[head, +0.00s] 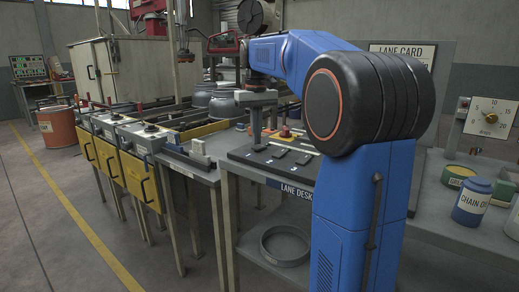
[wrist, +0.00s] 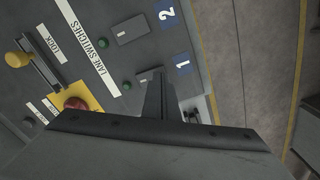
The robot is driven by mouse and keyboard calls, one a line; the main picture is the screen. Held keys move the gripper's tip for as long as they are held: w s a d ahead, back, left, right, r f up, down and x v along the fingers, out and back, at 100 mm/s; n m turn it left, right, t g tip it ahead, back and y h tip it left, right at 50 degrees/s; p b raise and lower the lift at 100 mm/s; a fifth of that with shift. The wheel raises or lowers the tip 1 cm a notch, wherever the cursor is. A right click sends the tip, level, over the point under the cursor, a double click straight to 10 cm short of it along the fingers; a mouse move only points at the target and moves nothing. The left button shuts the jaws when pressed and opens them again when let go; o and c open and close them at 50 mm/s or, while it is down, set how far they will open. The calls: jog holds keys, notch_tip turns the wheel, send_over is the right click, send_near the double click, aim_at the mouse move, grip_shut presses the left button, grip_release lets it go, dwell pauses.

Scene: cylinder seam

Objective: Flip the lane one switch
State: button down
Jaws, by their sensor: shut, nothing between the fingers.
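The lane one switch (wrist: 144,77) is a grey plate beside the blue "1" label (wrist: 182,64) in the wrist view; a green lamp (wrist: 126,86) sits next to it. My gripper (wrist: 158,73) is shut and empty, with its fingertips at this switch and covering part of it. I cannot tell whether they touch it or which way the switch is set. In the head view my gripper (head: 257,147) points straight down at the dark panel on the lane desk (head: 293,190).
The lane two switch (wrist: 132,30) lies beside lane one. A yellow-knobbed lock lever (wrist: 17,59) and a red button (wrist: 75,104) on a yellow plate are on the same panel. Yellow-fronted conveyor units (head: 140,178) stand left of the desk. Open floor (head: 50,220) is at far left.

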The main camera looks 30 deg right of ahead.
aim_at(257, 147)
jog(key=shift+f, duration=0.8)
dwell(0.7)
jog(key=shift+r, duration=3.5)
jog(key=shift+t, duration=0.5)
jog(key=s+a+f, duration=0.1)
jog(key=s, duration=0.1)
jog(key=s+a+f, duration=0.1)
jog(key=s+a, duration=0.3)
jog(key=shift+f, duration=0.4)
jog(key=s+a+f+n+t, duration=0.1)
jog(key=s+a+f, duration=0.4)
jog(key=s+f, duration=0.7)
jog(key=s+a+f+n+t, duration=0.1)
jog(key=s+a+f, duration=0.4)
jog(key=s+f, duration=0.7)
jog(key=shift+a+f+t, duration=0.3)
jog(key=shift+a+t, duration=0.1)
jog(key=shift+t, duration=0.5)
jog(key=shift+s, duration=0.1)
